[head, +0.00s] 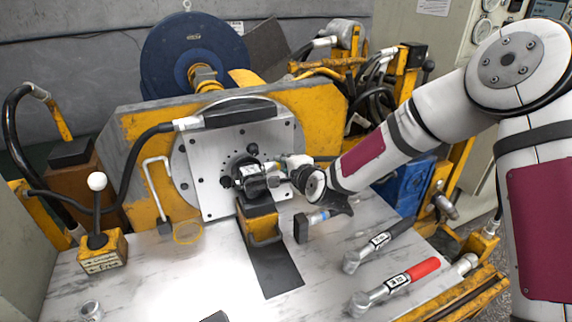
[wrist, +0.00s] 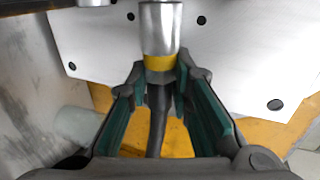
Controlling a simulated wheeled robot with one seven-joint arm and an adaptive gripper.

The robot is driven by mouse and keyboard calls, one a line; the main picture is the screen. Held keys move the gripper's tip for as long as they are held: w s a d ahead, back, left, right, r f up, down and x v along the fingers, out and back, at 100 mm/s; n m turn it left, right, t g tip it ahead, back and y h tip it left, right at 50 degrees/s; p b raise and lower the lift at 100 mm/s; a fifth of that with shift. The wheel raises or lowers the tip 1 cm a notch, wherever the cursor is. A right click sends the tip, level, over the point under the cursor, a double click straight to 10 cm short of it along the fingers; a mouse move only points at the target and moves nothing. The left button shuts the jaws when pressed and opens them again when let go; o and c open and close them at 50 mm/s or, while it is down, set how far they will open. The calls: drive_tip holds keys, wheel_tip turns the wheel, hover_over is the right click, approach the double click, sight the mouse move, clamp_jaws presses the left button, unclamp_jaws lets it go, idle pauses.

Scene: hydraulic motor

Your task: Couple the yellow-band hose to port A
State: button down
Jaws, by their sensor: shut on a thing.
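In the wrist view, the yellow-band hose (wrist: 160,62) shows as a silver fitting with a yellow band and a dark tail below it. My gripper (wrist: 161,82) is shut on it just below the band. The fitting's far end runs out of the top of the wrist view, so its contact with a port is hidden there. In the head view, my gripper (head: 279,176) is close in front of the motor's pale plate (head: 215,185), by the dark central fittings (head: 244,168). I cannot make out a port A label.
A blue-banded fitting (head: 318,216) lies right of the yellow stand (head: 261,226). Two wrenches, black-handled (head: 379,246) and red-handled (head: 394,287), lie at the front right. A white-knobbed lever (head: 97,183) stands left. A black hose (head: 128,163) arches at left. The front-left bench is mostly clear.

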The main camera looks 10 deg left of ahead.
drive_tip(key=shift+s+a, duration=0.15)
drive_tip(key=shift+a, duration=0.1)
drive_tip(key=c, duration=1.3)
unclamp_jaws()
drive_tip(key=shift+c, duration=0.2)
drive_tip(key=shift+s, duration=0.1)
drive_tip(key=p+v, duration=0.3)
drive_tip(key=v, duration=0.4)
